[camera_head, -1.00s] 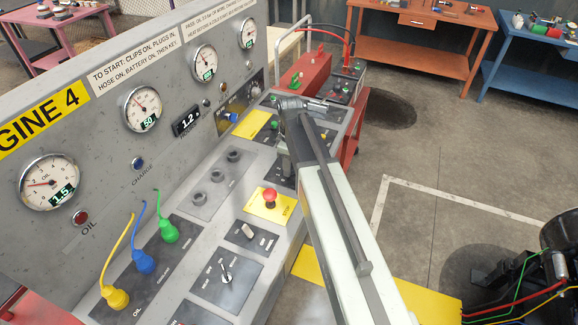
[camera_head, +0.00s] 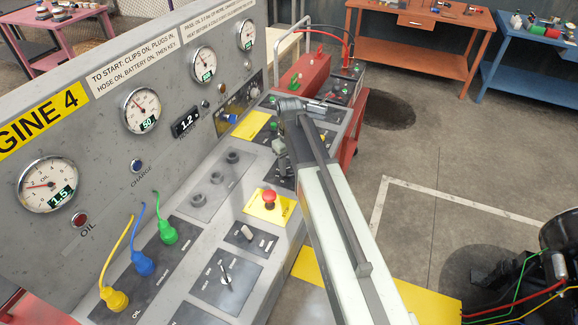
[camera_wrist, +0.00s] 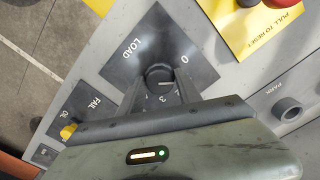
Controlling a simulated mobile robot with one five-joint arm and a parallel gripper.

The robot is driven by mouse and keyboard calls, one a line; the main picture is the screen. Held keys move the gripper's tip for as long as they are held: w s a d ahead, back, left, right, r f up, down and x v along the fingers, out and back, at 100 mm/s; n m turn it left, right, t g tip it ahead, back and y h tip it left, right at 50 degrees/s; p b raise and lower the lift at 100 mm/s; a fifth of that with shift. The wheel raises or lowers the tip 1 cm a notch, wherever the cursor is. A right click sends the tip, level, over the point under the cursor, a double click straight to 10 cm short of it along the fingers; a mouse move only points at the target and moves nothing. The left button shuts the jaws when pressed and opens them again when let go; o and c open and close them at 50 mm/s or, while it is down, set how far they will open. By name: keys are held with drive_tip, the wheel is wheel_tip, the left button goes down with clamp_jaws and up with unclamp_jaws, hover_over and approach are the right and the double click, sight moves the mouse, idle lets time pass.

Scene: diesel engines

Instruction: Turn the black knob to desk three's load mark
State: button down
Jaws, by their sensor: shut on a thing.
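The black knob (camera_wrist: 158,74) stands on a dark plate marked LOAD (camera_wrist: 132,48) in the wrist view. A 0 shows to the right of the knob and a 3 shows below it; other marks are partly hidden by my fingers. A small pale line shows on the knob, but I cannot tell for sure which mark it meets. My gripper (camera_wrist: 158,84) has one finger on each side of the knob and is shut on it. In the head view my gripper (camera_head: 281,160) is down at the desk, and the knob is hidden there.
A red stop button (camera_head: 269,197) on a yellow plate sits close to my gripper. A yellow toggle (camera_wrist: 68,131) is on the FAIL plate. Yellow, blue (camera_head: 144,262) and green plugs stand on the desk. The sign reads "GINE 4" (camera_head: 42,118). Open floor lies to the right.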

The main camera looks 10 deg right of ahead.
drive_tip(key=m, duration=0.4)
drive_tip(key=shift+w+m, duration=0.1)
drive_tip(key=shift+m, duration=0.2)
drive_tip(key=m, duration=0.4)
drive_tip(key=shift+m, duration=0.3)
drive_tip(key=m, duration=0.4)
drive_tip(key=shift+m, duration=2)
drive_tip(key=c, duration=0.8)
unclamp_jaws()
drive_tip(key=shift+c, duration=0.2)
